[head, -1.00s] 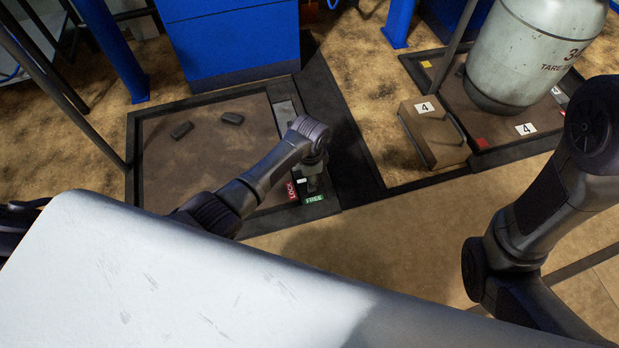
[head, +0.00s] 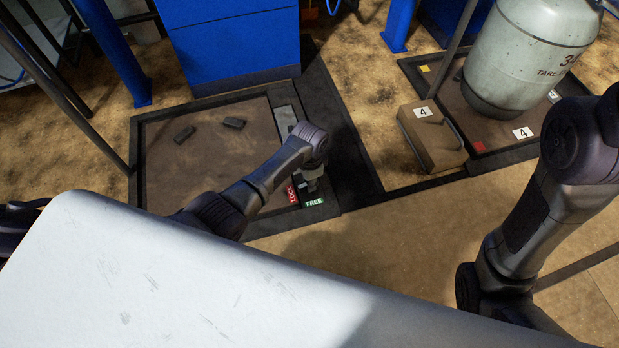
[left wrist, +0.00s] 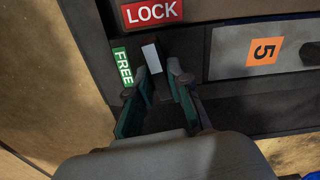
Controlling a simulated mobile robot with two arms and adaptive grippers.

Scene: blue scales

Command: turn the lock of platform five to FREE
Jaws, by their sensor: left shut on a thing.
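Platform five (head: 215,150) is the dark-framed floor platform at the left in the head view. Its orange 5 label (left wrist: 264,51) shows in the left wrist view. The red LOCK label (left wrist: 152,12) is at the top there, and the green FREE label (left wrist: 123,67) is at the left; FREE (head: 314,203) also shows in the head view. The lock lever (left wrist: 152,58) has a white end and sits between the two labels. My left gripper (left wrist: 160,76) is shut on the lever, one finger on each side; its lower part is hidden. My right gripper is out of view.
A grey gas cylinder (head: 525,60) stands on the platform marked 4 at the right, with a brown block (head: 430,138) beside it. Two dark pieces (head: 234,122) lie on platform five. A blue cabinet (head: 235,40) stands behind it. A large pale surface (head: 150,270) fills the foreground.

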